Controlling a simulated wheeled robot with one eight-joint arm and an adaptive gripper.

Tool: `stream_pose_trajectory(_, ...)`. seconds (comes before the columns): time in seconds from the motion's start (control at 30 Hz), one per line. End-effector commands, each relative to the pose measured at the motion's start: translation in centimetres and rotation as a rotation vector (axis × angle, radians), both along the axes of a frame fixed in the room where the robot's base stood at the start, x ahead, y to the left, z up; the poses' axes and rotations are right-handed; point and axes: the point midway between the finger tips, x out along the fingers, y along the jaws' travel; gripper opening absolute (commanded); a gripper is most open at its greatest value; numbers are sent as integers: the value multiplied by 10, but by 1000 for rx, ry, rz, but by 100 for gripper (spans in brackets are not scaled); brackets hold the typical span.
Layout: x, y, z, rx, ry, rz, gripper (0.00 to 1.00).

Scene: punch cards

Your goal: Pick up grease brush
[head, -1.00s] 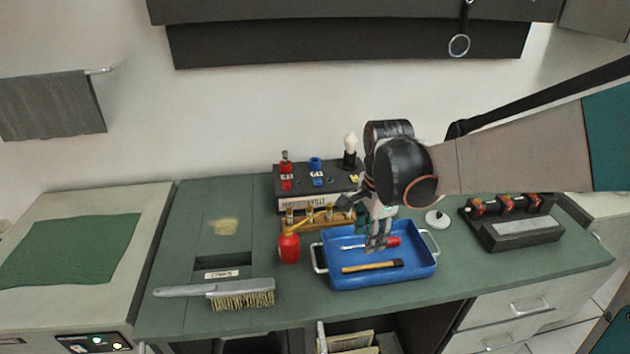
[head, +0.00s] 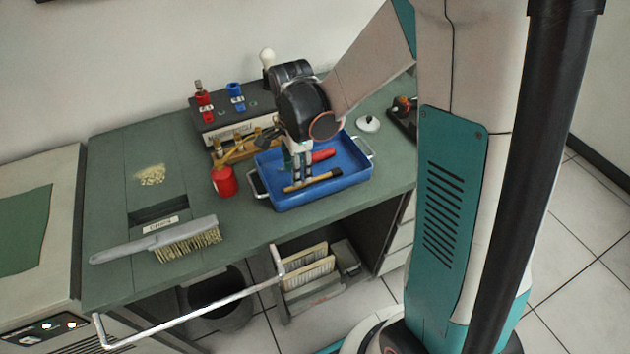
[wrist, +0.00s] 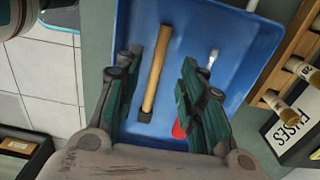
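The grease brush, a thin wooden handle with a black end (head: 322,178), lies in the blue tray (head: 330,198). In the wrist view the brush (wrist: 157,65) lies lengthwise between my two fingers, closer to the left one. My gripper (head: 297,170) points down over the tray at the brush. In the wrist view the gripper (wrist: 165,75) is open, with a clear gap between its dark green finger pads and nothing held. I cannot tell whether the fingertips reach down to the brush's level.
A red-handled screwdriver (head: 322,155) lies beside the brush in the tray, partly behind my fingers. A red oil can (head: 223,181) stands left of the tray. A large grey bristle brush (head: 185,238) lies further left. A fuse rack (wrist: 285,85) stands close behind the tray.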

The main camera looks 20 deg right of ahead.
Motion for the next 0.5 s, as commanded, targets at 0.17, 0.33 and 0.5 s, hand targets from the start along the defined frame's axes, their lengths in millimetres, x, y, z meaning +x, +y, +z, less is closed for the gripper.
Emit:
stream_pose_trajectory(0.17, -1, 4, -25, 0, 0, 0, 37)
stream_pose_trajectory(0.33, -1, 5, -47, 0, 0, 0, 37)
stream_pose_trajectory(0.5, -1, 5, -48, 0, 0, 0, 37)
